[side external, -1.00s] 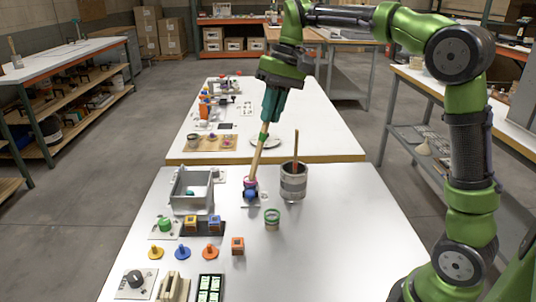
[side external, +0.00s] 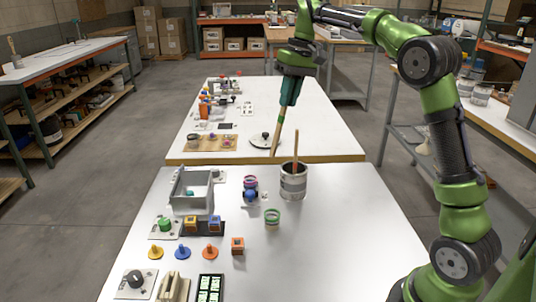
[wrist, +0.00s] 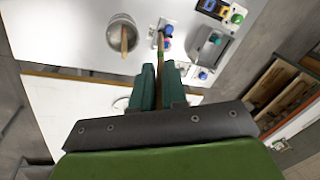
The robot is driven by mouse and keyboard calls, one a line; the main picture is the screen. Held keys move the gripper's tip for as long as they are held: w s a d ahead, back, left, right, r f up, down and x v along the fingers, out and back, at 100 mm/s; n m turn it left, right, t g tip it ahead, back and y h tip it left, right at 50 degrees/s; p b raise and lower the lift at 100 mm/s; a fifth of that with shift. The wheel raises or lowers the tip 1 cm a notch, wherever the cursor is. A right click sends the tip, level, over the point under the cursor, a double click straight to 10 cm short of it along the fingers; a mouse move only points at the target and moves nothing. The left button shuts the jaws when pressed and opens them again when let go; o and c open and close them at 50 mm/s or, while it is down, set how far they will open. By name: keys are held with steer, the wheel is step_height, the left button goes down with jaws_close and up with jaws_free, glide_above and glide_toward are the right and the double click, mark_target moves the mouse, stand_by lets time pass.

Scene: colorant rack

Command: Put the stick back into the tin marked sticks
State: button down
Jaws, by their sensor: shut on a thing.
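My gripper (side external: 284,104) is shut on a wooden stick (side external: 276,135), which hangs below it slightly tilted. In the side view the stick's lower end shows near the gap between the two tables, up and left of a grey tin (side external: 293,186). The tin stands upright with another brown stick (side external: 296,147) in it. In the wrist view the held stick (wrist: 160,48) points away from my gripper (wrist: 160,70), and the tin (wrist: 110,45) is to its left. I cannot read any label on the tin.
A small pink and blue holder (side external: 250,190) stands left of the tin. A green-rimmed jar (side external: 272,224) is in front of it. A grey bin (side external: 176,196), colored knobs and blocks fill the left side. The near table's right side is clear.

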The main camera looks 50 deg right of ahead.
steer(key=d+h, duration=0.1)
steer(key=d, duration=0.6)
step_height(320, 180, down, 14)
steer(key=shift+s+d+r, duration=0.15)
steer(key=shift+d, duration=0.3)
stand_by(0.7)
steer(key=c, duration=1.1)
jaws_free()
step_height(320, 180, up, 17)
steer(key=s+d, duration=0.1)
steer(key=shift+s+d, duration=0.4)
